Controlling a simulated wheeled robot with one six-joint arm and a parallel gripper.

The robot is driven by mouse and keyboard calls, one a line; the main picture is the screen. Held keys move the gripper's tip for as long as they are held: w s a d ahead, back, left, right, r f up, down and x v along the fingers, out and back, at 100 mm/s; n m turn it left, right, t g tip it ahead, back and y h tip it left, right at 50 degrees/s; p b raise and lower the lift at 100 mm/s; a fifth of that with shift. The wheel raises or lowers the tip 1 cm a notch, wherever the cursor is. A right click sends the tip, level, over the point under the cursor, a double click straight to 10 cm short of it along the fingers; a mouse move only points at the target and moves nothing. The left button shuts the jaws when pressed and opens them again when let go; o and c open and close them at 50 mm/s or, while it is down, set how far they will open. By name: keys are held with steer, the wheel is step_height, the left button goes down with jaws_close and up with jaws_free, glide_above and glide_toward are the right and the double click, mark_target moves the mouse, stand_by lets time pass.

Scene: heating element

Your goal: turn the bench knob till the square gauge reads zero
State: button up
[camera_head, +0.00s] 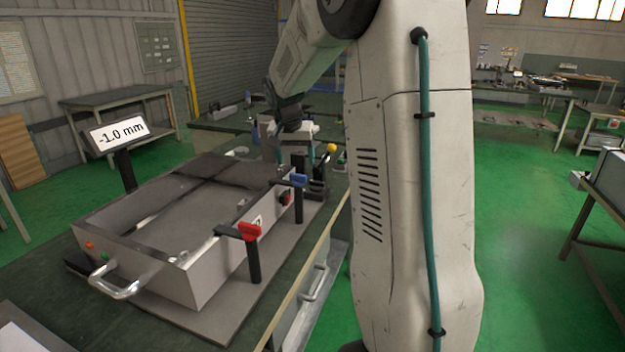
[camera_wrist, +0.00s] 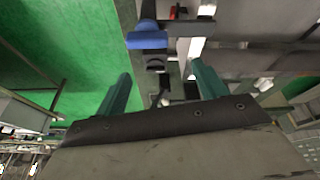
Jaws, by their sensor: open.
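The square gauge (camera_head: 117,133) is a white display on a dark post at the left of the bench. It reads -1.0 mm. A dark round knob with red on it (camera_head: 285,198) sits on the right wall of the grey box. A blue handle (camera_head: 292,181) and a red handle (camera_head: 249,231) stand on dark posts beside that wall. I cannot tell for sure which is the bench knob. My gripper (camera_wrist: 162,86) is open, its teal fingers apart with nothing held between them. The blue handle (camera_wrist: 147,39) and a small red part (camera_wrist: 178,11) lie ahead of it, apart from the fingers.
The open grey box (camera_head: 205,278) has a metal handle (camera_head: 118,284) and small coloured buttons at its front left. A yellow ball (camera_head: 331,148) stands near the far right bench edge. Green floor is clear to the right of the bench.

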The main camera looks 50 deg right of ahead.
mark_target(317, 181)
steer(key=w+d+f+m, duration=0.1)
steer(key=d+f, duration=0.3)
steer(key=w+d+f, duration=0.2)
steer(key=d+f, duration=0.3)
steer(key=w+d+f+m, duration=0.1)
steer(key=w+d+f, duration=0.1)
steer(key=d+f, duration=0.2)
steer(key=shift+d+f+m, duration=0.3)
steer(key=shift+d, duration=0.1)
steer(key=c, duration=1)
